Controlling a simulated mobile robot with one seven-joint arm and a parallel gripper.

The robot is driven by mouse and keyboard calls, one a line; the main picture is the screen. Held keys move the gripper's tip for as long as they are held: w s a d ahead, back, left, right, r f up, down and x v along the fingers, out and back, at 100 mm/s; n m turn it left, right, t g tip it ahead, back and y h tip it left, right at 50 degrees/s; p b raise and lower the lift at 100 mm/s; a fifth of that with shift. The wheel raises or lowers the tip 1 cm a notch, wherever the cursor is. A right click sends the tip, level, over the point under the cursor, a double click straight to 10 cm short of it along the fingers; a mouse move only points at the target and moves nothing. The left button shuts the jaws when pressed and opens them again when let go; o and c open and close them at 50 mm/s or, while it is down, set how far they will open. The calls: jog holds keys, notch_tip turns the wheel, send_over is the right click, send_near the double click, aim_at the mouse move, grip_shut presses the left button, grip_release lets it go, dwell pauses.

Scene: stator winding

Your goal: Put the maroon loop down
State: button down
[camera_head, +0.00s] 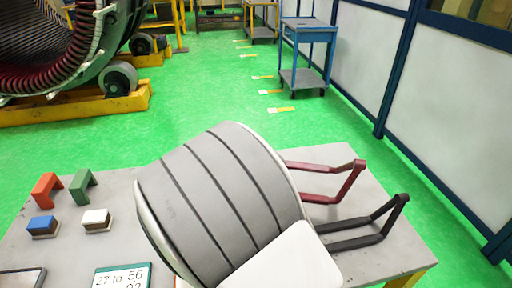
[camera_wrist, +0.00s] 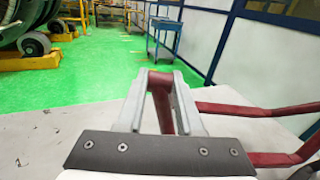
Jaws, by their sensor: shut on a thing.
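The maroon loop (camera_head: 330,182) sticks out to the right from behind my arm in the head view, above or on the grey table; I cannot tell whether it touches. In the wrist view my gripper (camera_wrist: 160,100) is shut on a maroon bar, with one grey finger on each side. Maroon bars (camera_wrist: 245,109) also run off to the right there; where they join the gripped part is hidden. My arm hides the gripper in the head view. A black loop (camera_head: 365,232) lies on the table nearer the camera, beside the maroon one.
On the table's (camera_head: 110,235) left are a red bracket (camera_head: 46,190), a green bracket (camera_head: 83,187), a blue-topped block (camera_head: 42,226), a white-topped block (camera_head: 96,219) and a numbered sign (camera_head: 123,277). A stator (camera_head: 80,45) and a blue cart (camera_head: 308,35) stand beyond. Table shows bare beyond the maroon loop.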

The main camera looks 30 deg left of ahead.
jog(key=a+f+b, duration=0.1)
jog(key=a+f, duration=0.3)
jog(key=f, duration=0.2)
jog(key=shift+w+a+f, duration=0.15)
jog(key=shift+w+f, duration=0.2)
jog(key=c, duration=0.6)
grip_release()
jog(key=shift+o, duration=0.2)
jog(key=v, duration=1.2)
jog(key=shift+p, duration=0.45)
jog(key=shift+r, duration=0.1)
